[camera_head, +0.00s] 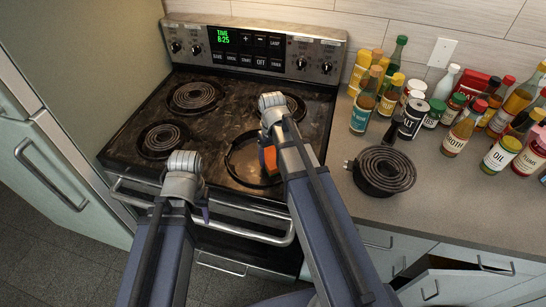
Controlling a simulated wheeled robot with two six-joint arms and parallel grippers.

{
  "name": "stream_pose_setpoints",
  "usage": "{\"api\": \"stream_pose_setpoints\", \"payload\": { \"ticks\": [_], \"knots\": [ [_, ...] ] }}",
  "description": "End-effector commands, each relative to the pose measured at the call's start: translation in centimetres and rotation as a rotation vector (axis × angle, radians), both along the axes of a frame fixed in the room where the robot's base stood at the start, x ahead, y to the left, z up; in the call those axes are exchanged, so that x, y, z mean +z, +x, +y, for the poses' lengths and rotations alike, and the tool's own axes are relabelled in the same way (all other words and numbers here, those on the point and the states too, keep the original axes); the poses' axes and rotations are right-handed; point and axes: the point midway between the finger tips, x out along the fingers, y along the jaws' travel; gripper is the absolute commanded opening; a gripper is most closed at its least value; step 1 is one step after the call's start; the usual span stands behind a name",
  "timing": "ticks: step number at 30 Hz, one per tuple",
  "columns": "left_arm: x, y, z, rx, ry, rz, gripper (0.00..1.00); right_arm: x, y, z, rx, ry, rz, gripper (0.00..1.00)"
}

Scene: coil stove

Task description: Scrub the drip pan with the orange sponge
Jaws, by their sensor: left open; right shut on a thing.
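The drip pan (235,168) is the dark round pan in the front right burner opening of the stove, with no coil over it. The orange sponge (270,160) is at the pan's right part, partly hidden by my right arm. My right gripper (264,140) is shut on the sponge over the pan. Whether the sponge presses on the pan's surface is hard to tell. My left gripper (204,210) is open and empty, in front of the stove near its front edge, to the left of the pan.
A removed coil burner (385,170) lies on the counter right of the stove. Several bottles, jars and cans (440,110) crowd the counter's back. Coils remain on the other burners (195,97). The oven handle (245,232) runs along the front.

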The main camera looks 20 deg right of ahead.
Motion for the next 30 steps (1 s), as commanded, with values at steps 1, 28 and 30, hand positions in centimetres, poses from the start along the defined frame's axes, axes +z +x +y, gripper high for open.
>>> {"api": "stream_pose_setpoints", "payload": {
  "ticks": [1,28,30],
  "knots": [
    [0.0,0.0,0.0,0.000,0.000,0.000,0.50,0.0,0.3,0.3,0.001,0.000,0.000,0.32],
    [-0.2,0.0,0.0,0.000,0.000,0.000,0.50,-0.2,3.3,4.7,0.003,0.004,-0.003,0.32],
    [-0.2,0.0,0.0,0.000,0.000,0.000,0.50,-0.2,3.7,5.1,0.003,0.003,-0.003,0.32]
  ]
}}
